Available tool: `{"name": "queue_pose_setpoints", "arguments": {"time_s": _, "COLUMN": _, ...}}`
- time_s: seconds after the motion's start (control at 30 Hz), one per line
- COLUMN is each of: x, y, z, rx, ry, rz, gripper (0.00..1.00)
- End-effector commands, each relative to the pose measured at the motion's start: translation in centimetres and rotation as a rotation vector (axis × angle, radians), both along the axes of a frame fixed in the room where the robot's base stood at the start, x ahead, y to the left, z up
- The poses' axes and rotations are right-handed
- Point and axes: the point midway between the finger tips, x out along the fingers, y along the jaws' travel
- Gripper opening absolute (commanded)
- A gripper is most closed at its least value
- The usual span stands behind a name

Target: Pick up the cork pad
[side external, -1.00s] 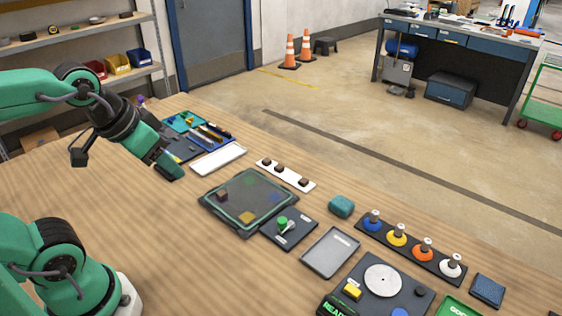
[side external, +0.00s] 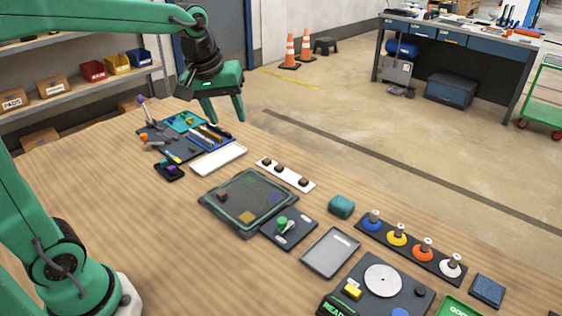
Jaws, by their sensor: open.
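I cannot pick out a cork pad with certainty. A small tan-yellow square (side external: 247,218) lies at the front of the dark square tray (side external: 209,207), and a small brown block (side external: 222,196) sits at its left; the view is too small to tell whether either is cork. My gripper (side external: 227,118) is open and empty, fingers pointing down, above the back edge of the table. It is well behind and above the dark tray, apart from everything.
A tool tray (side external: 172,148) and a white tray (side external: 219,160) lie near the back left. A white strip (side external: 298,183) holds dark knobs. A grey tray (side external: 330,252), a teal block (side external: 341,206) and a row of coloured knobs (side external: 411,248) stand to the right.

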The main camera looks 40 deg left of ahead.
Motion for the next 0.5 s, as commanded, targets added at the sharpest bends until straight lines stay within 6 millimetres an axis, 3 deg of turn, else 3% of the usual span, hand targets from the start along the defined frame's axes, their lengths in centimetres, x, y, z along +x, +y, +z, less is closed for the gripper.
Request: {"name": "queue_pose_setpoints", "arguments": {"time_s": 0.5, "x": 10.5, "y": 1.8, "z": -4.7, "rx": -0.09, "ry": 0.115, "rz": 0.375, "gripper": 0.47}}
